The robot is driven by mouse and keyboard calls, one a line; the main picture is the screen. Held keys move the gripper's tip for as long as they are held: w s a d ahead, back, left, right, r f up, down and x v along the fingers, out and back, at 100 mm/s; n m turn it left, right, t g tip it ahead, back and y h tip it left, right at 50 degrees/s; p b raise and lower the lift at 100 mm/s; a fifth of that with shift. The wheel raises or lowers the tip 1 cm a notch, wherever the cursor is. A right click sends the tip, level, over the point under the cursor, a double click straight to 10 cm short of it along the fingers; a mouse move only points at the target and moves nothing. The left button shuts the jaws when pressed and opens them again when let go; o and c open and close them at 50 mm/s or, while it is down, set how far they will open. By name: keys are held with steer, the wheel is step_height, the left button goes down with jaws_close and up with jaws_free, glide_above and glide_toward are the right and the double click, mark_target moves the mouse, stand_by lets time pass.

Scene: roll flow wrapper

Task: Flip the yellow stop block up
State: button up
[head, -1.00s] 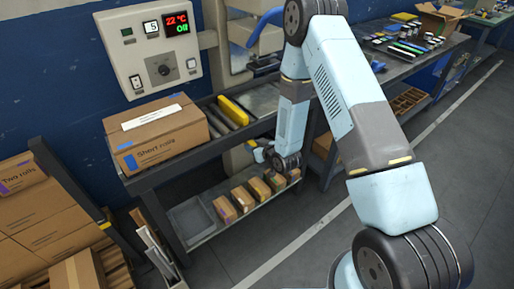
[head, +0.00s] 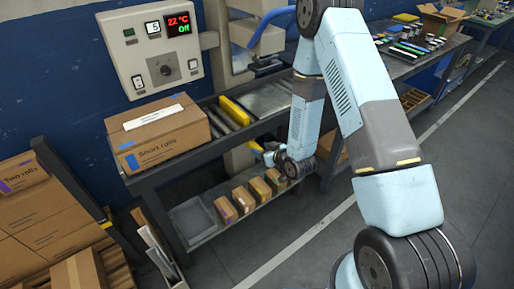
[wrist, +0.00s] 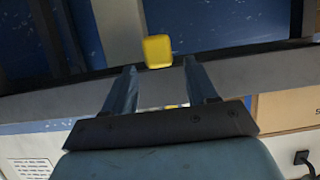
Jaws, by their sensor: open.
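In the wrist view a small yellow block (wrist: 157,51), which I take for the stop block, sits by the grey rail, just beyond my fingertips and roughly centred between them. It appears to hang down from the table's front edge, as that view looks upside down. In the head view a small yellow spot (head: 254,145) by my fingers seems to be the same block. My gripper (wrist: 160,69) is open and empty, with one finger on each side; whether it touches the block I cannot tell. In the head view my gripper (head: 264,152) is small and partly hidden by my wrist.
A long yellow bar (head: 234,111) lies beside the rollers on the table. A cardboard box (head: 158,137) stands on the table's left end. Several small boxes (head: 243,198) stand on the lower shelf below my gripper. A control panel (head: 152,50) is behind.

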steer(key=v, duration=0.8)
steer(key=w+d+r+h, duration=0.2)
steer(key=d+r, duration=0.1)
steer(key=r, duration=0.3)
steer(key=w+d+r+h, duration=0.2)
steer(key=w+d+r, duration=0.1)
steer(key=r, duration=0.3)
steer(key=s+d+r+m+g+h, duration=0.25)
steer(key=d+r, duration=0.45)
steer(key=r, duration=0.5)
steer(key=s+d+r+m, duration=0.1)
steer(key=s+d+r, duration=0.1)
steer(key=s+r, duration=0.3)
steer(key=s+d+r+m+g+h, duration=0.1)
steer(key=s+r, duration=0.5)
steer(key=s, duration=0.6)
steer(key=s+d+r+m+g+h, duration=0.1)
steer(key=s+d+r+m, duration=0.2)
steer(key=s+r, duration=0.3)
steer(key=s, duration=0.2)
steer(key=shift+s+d, duration=0.2)
steer(key=shift+s, duration=0.15)
steer(key=shift+g, duration=0.25)
steer(key=shift+c, duration=0.4)
